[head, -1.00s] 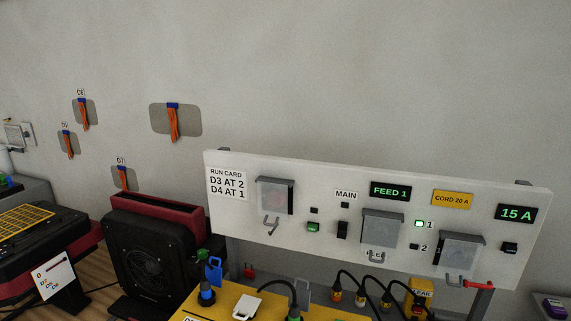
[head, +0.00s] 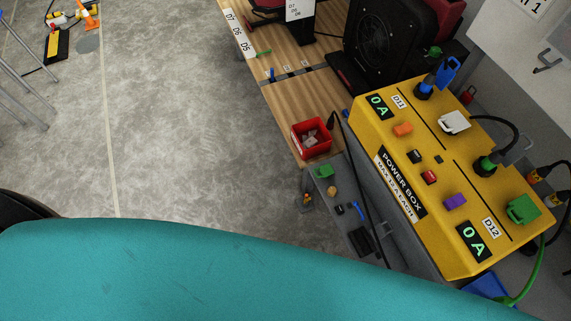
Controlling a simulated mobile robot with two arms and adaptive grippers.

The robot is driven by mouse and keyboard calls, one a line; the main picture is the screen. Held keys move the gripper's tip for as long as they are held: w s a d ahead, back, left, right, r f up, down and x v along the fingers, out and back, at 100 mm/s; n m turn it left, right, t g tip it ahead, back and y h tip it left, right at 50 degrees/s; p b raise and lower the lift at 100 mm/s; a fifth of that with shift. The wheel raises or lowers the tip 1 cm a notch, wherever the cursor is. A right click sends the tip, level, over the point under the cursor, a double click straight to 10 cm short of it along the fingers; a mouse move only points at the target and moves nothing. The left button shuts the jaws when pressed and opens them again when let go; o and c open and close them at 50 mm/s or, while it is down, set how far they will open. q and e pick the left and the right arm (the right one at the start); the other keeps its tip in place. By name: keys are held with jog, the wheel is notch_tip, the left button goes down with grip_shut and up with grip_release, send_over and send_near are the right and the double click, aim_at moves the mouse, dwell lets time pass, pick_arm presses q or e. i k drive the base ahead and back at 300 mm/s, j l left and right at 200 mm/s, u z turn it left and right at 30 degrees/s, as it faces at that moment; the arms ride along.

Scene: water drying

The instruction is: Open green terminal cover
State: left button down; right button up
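A yellow power box (head: 398,157) stands on the right side of the head view, its top facing me at a tilt. A green cover-like part (head: 522,209) sits at its right end, near the D12 label; it looks like the green terminal cover. I cannot tell clearly whether it is shut. A green cable runs below it. A white cover (head: 454,122) and a blue part (head: 449,70) sit along the back edge of the box. Neither of my grippers is in view.
A red bin (head: 311,137) stands on the wooden bench, left of the box. A grey tray (head: 345,190) beside the box holds small coloured parts. A black fan unit (head: 385,40) stands behind. Black cables arch near the box. Open concrete floor (head: 180,130) lies to the left.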

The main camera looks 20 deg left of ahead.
aim_at(326, 170)
jog(key=i+j, duration=0.1)
jog(key=j, duration=0.5)
jog(key=i+j, duration=0.1)
jog(key=j, duration=0.55)
jog(key=i+j, duration=0.1)
jog(key=j, duration=0.5)
jog(key=z, duration=0.4)
jog(key=j+z, duration=0.15)
jog(key=z, duration=0.6)
jog(key=j, duration=0.05)
